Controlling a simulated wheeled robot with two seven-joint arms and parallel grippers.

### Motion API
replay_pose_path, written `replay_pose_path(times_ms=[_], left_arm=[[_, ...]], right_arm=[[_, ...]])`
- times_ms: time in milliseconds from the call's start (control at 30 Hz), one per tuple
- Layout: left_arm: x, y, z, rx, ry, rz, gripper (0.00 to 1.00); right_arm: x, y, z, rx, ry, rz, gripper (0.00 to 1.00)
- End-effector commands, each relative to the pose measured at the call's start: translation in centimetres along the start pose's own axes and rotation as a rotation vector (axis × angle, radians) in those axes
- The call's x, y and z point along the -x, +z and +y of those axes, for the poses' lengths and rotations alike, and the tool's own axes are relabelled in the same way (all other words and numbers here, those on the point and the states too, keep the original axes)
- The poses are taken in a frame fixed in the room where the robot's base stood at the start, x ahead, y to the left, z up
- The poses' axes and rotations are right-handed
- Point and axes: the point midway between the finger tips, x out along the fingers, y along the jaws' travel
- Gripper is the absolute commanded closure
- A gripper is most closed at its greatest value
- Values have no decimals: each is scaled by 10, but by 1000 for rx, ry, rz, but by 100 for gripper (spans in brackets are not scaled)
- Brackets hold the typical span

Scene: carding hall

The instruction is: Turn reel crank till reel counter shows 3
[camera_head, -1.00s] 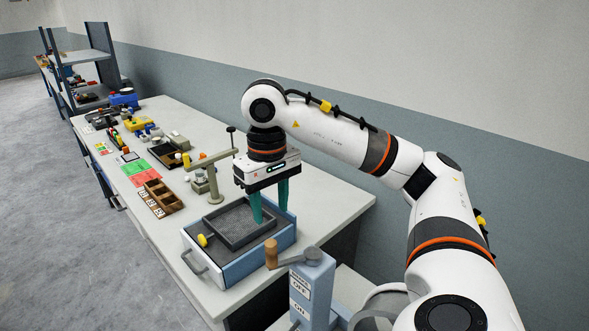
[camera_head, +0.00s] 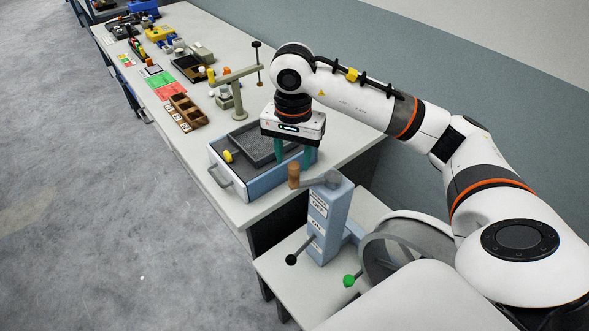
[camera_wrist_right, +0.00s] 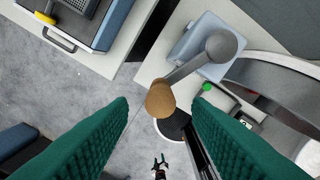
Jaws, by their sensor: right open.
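The reel crank has a wooden knob (camera_head: 294,176) on a grey arm (camera_head: 318,180), atop a blue post (camera_head: 340,205). The arm points left in the head view. White labels (camera_head: 318,203) are on the post's front; I cannot read a counter number. A grey reel wheel (camera_head: 372,258) stands right of the post, partly hidden by my arm. My right gripper (camera_head: 295,158) is open with green fingers, just beyond the knob in the head view. In the right wrist view the knob (camera_wrist_right: 160,98) appears between the open fingers (camera_wrist_right: 158,108), without visible contact. My left gripper is not in view.
A blue box with a mesh tray (camera_head: 250,180) sits on the bench just beyond the crank. A black-knobbed lever (camera_head: 291,260) and a green knob (camera_head: 349,281) are low by the post. A beige stand (camera_head: 238,95) is farther back. Floor at left is clear.

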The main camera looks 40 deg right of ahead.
Motion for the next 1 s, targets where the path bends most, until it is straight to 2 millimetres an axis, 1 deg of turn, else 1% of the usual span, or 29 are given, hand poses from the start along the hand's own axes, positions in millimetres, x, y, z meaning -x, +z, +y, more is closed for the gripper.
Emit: replay_pose_path(times_ms=[33, 100, 200, 300, 433, 700, 767, 900, 1000], left_arm=[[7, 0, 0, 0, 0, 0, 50], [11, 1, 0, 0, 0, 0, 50], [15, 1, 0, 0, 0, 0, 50], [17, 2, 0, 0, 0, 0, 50], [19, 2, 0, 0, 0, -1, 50], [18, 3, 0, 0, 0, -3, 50], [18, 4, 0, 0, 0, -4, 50], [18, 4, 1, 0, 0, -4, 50], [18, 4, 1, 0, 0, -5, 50]], right_arm=[[-8, 0, -1, -2, -6, 4, 55], [-22, 0, -1, -1, -5, 3, 55], [-37, 0, 0, -1, -3, 3, 55], [-48, 0, 0, -1, -1, 2, 55], [-55, 0, 0, 0, 0, 0, 55], [-57, 0, 0, 1, 1, -1, 55], [-57, 0, 0, 1, 1, -1, 63], [-57, 0, 0, 1, 1, -1, 86], [-57, 0, 0, 1, 1, -1, 100]])
